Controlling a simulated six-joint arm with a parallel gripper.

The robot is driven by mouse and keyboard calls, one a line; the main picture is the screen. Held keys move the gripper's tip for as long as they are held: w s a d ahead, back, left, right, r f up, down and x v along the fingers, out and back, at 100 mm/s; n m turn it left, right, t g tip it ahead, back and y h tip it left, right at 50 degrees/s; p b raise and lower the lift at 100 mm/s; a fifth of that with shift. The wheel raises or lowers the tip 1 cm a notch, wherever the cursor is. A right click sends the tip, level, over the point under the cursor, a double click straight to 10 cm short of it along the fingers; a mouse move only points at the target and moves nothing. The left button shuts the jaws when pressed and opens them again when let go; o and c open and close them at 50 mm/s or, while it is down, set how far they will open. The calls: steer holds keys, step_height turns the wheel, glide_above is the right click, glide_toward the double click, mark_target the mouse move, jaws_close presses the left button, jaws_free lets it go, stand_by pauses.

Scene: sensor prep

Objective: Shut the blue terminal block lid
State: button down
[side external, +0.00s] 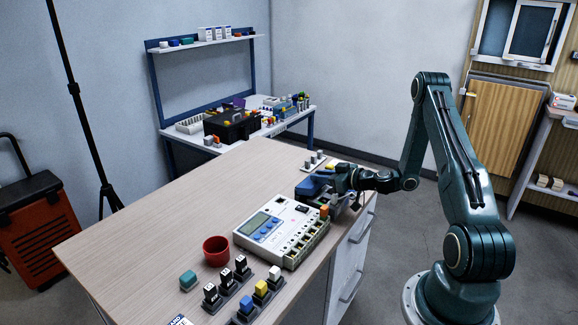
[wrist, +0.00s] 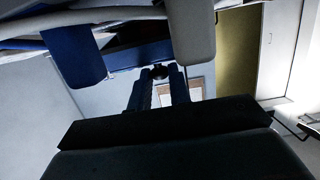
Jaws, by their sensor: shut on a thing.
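The blue terminal block (side external: 308,187) sits near the far right edge of the wooden table in the side view. Its lid is blue, but my gripper partly covers it and its exact angle is hard to tell. My gripper (side external: 338,181) is low at the right side of the block, shut on the blue lid. In the wrist view, my gripper's dark fingers (wrist: 160,88) reach up to a blue bar (wrist: 140,55), part of the block or its lid. The grip itself is small and dark there.
A white meter unit (side external: 268,228) with a row of sockets stands just in front of the block. A red cup (side external: 216,251), a teal block (side external: 188,280) and several small plugs stand nearer the front. Small grey pieces (side external: 315,160) stand behind. The table's left part is clear.

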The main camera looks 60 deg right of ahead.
mark_target(321, 187)
stand_by(0.4)
steer(key=c, duration=1.3)
jaws_free()
steer(key=shift+r, duration=9.95)
